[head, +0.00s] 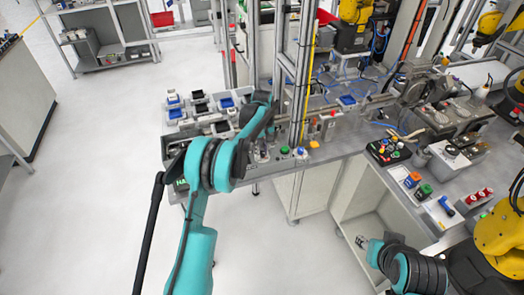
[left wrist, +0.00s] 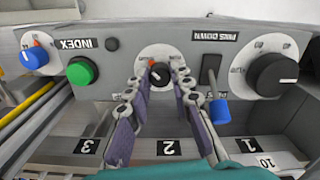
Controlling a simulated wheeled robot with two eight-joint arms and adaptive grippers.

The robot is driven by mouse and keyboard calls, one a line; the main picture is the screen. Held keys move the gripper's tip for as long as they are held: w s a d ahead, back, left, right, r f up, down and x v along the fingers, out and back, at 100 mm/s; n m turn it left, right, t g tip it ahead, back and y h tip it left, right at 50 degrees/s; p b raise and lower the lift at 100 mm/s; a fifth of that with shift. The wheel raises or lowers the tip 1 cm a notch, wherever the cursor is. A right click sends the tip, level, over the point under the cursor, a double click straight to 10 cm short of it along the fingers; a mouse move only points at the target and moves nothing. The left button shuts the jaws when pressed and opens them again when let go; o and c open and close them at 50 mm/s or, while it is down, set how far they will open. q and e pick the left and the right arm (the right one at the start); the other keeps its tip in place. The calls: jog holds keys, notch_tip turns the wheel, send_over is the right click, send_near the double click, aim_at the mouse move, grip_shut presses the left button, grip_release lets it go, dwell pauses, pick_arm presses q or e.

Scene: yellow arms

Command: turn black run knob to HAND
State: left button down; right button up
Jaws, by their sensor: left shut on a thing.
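In the left wrist view a small black knob (left wrist: 160,76) with a red mark sits on a round pale dial plate in the middle of a grey panel. The fingertips of my left gripper (left wrist: 161,70) are on both sides of this knob and are shut on it. The lettering around its dial is too small and too covered to read. In the head view my left gripper (head: 262,152) is at the front of the bench, largely hidden by my arm. My right gripper (head: 363,242) is low at the right, away from the panel; its fingers are too small to judge.
On the panel, a green button (left wrist: 82,72) and a blue knob (left wrist: 35,58) are left of the held knob. A dark lever (left wrist: 210,70), a blue knob (left wrist: 219,112) and a large black knob (left wrist: 273,75) are right. Metal posts (head: 299,75) stand close behind.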

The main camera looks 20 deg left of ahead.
aim_at(262, 153)
pick_arm(q)
jog(key=c, duration=1.3)
grip_release()
notch_tip(262, 153, up, 12)
jog(key=shift+r, duration=0.1)
